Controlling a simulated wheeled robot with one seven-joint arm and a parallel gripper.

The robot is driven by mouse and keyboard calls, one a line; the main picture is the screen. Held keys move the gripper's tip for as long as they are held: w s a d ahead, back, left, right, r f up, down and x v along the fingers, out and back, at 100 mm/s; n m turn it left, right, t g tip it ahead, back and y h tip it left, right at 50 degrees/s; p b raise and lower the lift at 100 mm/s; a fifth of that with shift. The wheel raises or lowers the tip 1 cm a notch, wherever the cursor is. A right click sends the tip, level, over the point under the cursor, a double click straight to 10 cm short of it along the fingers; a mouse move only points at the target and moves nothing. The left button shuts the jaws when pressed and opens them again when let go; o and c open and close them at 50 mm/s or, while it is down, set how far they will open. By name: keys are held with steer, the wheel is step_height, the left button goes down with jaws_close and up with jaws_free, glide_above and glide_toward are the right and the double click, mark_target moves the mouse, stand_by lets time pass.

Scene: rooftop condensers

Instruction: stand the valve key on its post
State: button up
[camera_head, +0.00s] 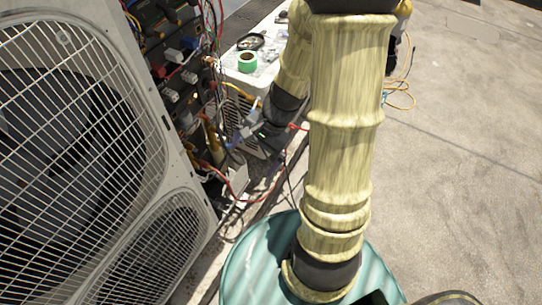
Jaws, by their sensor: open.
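My gripper (254,156) is dark and small in the picture, at the end of my pale yellow arm, in front of the opened, wired side of the condenser unit. It is open, and I see nothing held between its fingers. I cannot pick out the valve key or its post with certainty. My arm covers the middle of the view and hides part of what lies behind it.
A large condenser with wire fan grilles (75,140) fills the left. Loose wires and exposed components (185,75) line its open side. A white unit (272,62) behind bears a green tape roll (247,62). Bare concrete (460,170) lies open at right.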

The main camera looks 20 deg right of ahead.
mark_target(228, 136)
steer(key=w+d+f+m+t+y+b, duration=0.1)
steer(key=w+f+m+t+y+b, duration=0.1)
steer(key=w+f+m+b, duration=0.25)
steer(key=w+d+f+m+t+y+b, duration=0.1)
steer(key=w+f+m+t+y+b, duration=0.1)
steer(key=f+m+b, duration=0.45)
steer(key=w+d+f+m+t+h+b, duration=0.1)
steer(key=w+d+f+m+t+b, duration=0.3)
steer(key=d+f+m, duration=0.5)
steer(key=w+f+t, duration=0.1)
steer(key=w+t, duration=0.1)
steer(key=w, duration=0.1)
steer(key=shift+w+t, duration=0.35)
steer(key=shift+t, duration=0.05)
steer(key=shift+f, duration=0.1)
steer(key=b+x, duration=0.1)
steer(key=x, duration=1.6)
steer(key=shift+w+a+f, duration=0.1)
steer(key=shift+w+a, duration=0.05)
steer(key=shift+c, duration=0.2)
steer(key=c, duration=1.2)
